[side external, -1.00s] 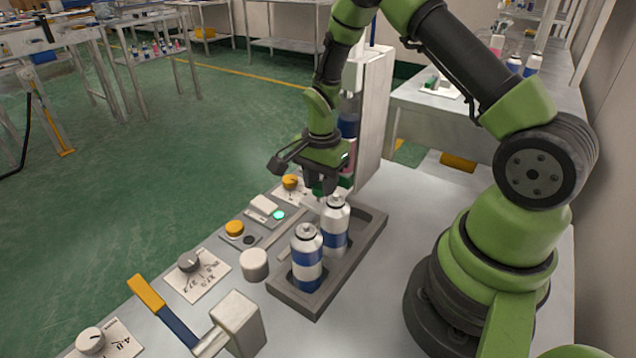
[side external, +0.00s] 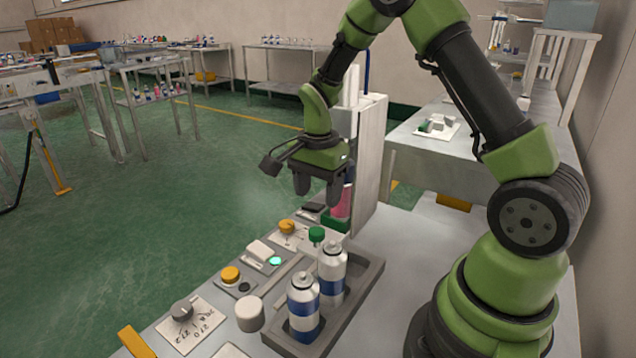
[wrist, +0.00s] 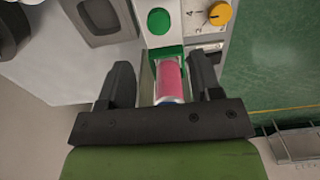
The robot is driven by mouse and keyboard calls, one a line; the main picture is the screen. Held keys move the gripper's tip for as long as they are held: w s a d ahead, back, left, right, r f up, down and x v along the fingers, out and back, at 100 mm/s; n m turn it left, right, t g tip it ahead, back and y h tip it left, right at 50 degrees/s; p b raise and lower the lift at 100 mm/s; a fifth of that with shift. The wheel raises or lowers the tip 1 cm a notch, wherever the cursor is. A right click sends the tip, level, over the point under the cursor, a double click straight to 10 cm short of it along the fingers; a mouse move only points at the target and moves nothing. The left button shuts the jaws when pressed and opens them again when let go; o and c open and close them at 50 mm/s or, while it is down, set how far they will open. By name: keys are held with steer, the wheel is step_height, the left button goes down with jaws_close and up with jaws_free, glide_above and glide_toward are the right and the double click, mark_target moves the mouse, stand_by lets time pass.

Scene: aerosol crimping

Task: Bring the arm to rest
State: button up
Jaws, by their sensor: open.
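My green arm reaches over the bench from the right. My gripper (side external: 317,190) hangs above the far part of the bench, with its two dark fingers apart and nothing between them. In the wrist view my gripper (wrist: 163,80) shows its open fingers, with a pink can (wrist: 171,80) beyond and below them. The pink can also shows in the side view (side external: 341,203), partly hidden behind the gripper, at the upright grey press column (side external: 369,165). A green button (side external: 316,235) lies below the fingers, clear of them.
Two white-and-blue cans (side external: 303,306) (side external: 332,273) stand upright in a grey tray (side external: 362,292). Left of it are an orange button (side external: 230,274), an orange knob (side external: 287,227), a grey knob (side external: 182,310) and a lit green lamp (side external: 275,261). The air left of my gripper is free.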

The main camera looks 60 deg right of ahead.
steer(key=shift+r, duration=0.9)
steer(key=s+a+r+n+t, duration=0.2)
steer(key=s+a+r+n, duration=0.1)
steer(key=r, duration=0.3)
steer(key=s+a+r+n+t, duration=0.2)
steer(key=s+a+r+n, duration=0.1)
steer(key=r, duration=0.4)
steer(key=s+a+r+n+t+y, duration=0.1)
steer(key=s+a+r+n, duration=0.1)
steer(key=s+n, duration=0.2)
steer(key=s+a+r+n+t+y, duration=0.1)
steer(key=s+a+n+t, duration=0.1)
steer(key=s, duration=0.4)
steer(key=shift+s+a+r+n, duration=0.4)
steer(key=shift+a+n, duration=0.15)
steer(key=shift+n, duration=0.45)
